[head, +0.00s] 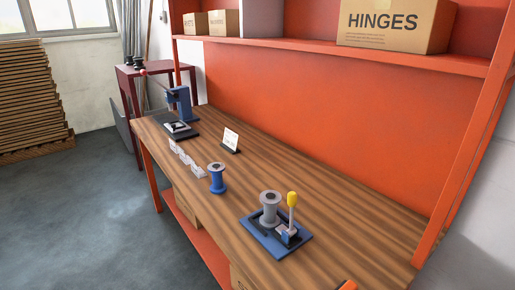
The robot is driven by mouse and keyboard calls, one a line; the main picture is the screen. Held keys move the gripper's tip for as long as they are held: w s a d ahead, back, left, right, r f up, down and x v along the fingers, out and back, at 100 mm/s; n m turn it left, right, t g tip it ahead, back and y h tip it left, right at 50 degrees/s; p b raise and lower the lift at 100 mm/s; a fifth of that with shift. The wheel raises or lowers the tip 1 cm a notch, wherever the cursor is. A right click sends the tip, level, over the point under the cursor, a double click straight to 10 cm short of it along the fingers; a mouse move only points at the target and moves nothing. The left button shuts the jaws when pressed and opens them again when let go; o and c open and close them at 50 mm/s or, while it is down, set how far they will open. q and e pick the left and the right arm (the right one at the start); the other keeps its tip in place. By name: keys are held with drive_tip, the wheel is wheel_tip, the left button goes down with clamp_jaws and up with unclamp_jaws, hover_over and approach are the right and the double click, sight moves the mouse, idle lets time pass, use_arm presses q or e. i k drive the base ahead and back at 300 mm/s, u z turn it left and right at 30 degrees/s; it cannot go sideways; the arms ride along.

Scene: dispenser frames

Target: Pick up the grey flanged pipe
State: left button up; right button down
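The grey flanged pipe (269,208) stands upright on a blue base plate (270,247) at the front of the wooden bench, with a wide flange at its top and bottom. A clamp with a yellow handle (292,200) is on the same plate, just to the right of the pipe. I cannot tell whether the clamp touches it.
The wooden bench (330,215) also holds a blue spool-shaped part (217,179), small clear holders (187,160), a white card on a stand (231,139) and a blue press (180,108). A shelf with a HINGES box (395,25) overhangs the back. The bench right of the plate is mostly clear.

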sight(269, 220)
drive_tip(key=k, duration=1.2)
drive_tip(key=u, duration=0.8)
drive_tip(key=i, duration=0.45)
drive_tip(key=u, duration=0.6)
drive_tip(key=i, duration=0.95)
drive_tip(key=z, duration=1)
drive_tip(key=i, duration=0.55)
drive_tip(key=z, duration=0.65)
